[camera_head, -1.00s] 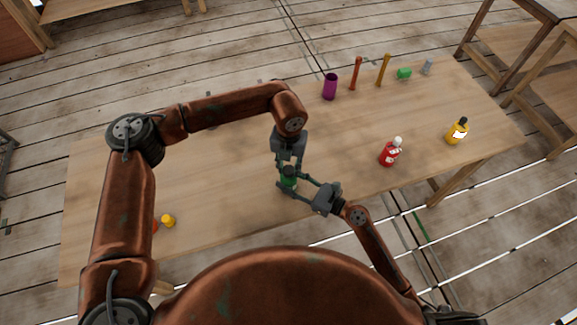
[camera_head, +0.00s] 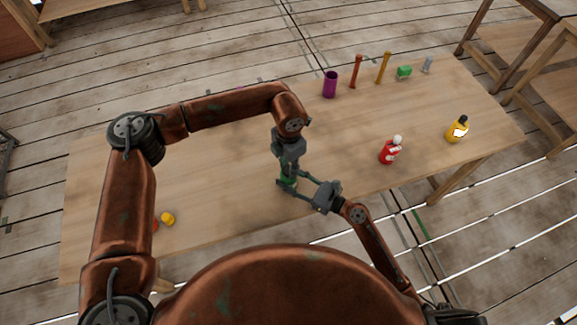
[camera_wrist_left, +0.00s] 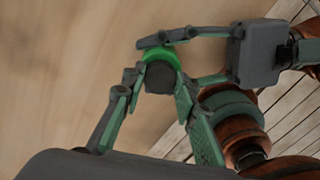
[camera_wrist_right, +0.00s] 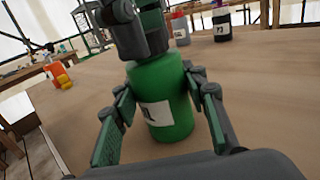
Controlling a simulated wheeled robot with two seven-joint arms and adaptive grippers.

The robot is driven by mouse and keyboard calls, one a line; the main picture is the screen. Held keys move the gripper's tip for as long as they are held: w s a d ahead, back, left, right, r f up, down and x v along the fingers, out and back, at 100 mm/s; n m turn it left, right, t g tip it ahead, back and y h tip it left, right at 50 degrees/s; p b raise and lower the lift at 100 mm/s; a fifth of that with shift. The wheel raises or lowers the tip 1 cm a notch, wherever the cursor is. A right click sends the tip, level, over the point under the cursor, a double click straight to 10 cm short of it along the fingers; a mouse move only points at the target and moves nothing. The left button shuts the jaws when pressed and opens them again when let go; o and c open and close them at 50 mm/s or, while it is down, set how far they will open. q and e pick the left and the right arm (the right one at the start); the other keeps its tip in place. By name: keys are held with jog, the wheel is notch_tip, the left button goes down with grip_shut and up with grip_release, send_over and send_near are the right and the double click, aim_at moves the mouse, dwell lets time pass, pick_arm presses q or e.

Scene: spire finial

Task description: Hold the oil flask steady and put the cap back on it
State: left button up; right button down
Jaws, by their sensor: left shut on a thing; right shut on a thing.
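The green oil flask (camera_head: 289,181) stands upright on the table near its front edge. It has a white label in the right wrist view (camera_wrist_right: 160,112). My right gripper (camera_head: 290,185) is shut on the flask body from the right, one finger on each side. My left gripper (camera_head: 288,168) points down from above and is shut on the dark cap (camera_wrist_left: 160,77). The cap is in line over the flask top, and the green shoulder shows around it in the left wrist view. Whether the cap is seated is hidden by my left fingers.
A red bottle (camera_head: 389,152) and a yellow bottle (camera_head: 456,131) stand to the right on the table (camera_head: 225,225). A purple cup (camera_head: 330,85), two thin sticks and small items line the back edge. A small yellow object (camera_head: 168,219) lies front left.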

pick_arm(q)
jog(key=m, duration=2.1)
jog(key=shift+m, duration=0.4)
jog(key=m, duration=1.2)
jog(key=shift+w+m, duration=0.1)
jog(key=shift+m, duration=0.3)
jog(key=o, duration=0.8)
jog(key=shift+f, duration=0.1)
